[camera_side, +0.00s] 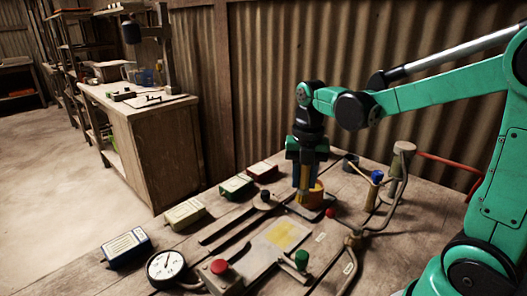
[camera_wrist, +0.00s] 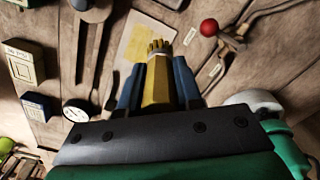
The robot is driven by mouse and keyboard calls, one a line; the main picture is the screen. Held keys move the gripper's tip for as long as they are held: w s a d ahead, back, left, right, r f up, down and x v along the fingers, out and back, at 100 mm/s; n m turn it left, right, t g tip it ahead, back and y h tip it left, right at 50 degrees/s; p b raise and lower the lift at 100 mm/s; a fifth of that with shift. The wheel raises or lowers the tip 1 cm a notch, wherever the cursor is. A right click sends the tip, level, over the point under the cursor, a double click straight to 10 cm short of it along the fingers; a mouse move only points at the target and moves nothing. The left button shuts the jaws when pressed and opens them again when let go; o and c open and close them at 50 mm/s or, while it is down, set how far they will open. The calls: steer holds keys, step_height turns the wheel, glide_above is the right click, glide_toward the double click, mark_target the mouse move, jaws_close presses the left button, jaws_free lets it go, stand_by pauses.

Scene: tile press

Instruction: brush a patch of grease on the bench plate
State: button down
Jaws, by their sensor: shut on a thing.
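My gripper (camera_side: 305,187) is upright over the bench in the side view, shut on a yellow brush. In the wrist view the brush (camera_wrist: 156,85) stands between the two blue fingers, its bristle tip pointing away from the palm. The pale bench plate (camera_side: 255,266) lies in front and to the left of my gripper; it also shows in the wrist view (camera_wrist: 172,30). A yellow grease patch (camera_side: 286,235) covers part of the plate. In the wrist view the brush tip overlaps the plate's edge; I cannot tell whether it touches anything.
An orange cup-like thing (camera_side: 316,190) stands close by my gripper. A red knob (camera_side: 330,213) and a green knob (camera_side: 301,258) are near the plate. A round gauge (camera_side: 165,265), a red-button box (camera_side: 219,275) and several small boxes line the left. A pipe stand (camera_side: 403,150) rises at right.

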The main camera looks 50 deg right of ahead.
mark_target(299, 202)
steer(key=shift+f, duration=3.35)
steer(key=shift+a+f, duration=0.45)
steer(key=shift+a, duration=1.5)
steer(key=shift+d+f, duration=0.2)
steer(key=shift+d, duration=1.55)
steer(key=shift+d+r, duration=0.2)
steer(key=shift+d, duration=0.05)
steer(key=shift+r, duration=3.85)
steer(key=shift+w+a, duration=0.1)
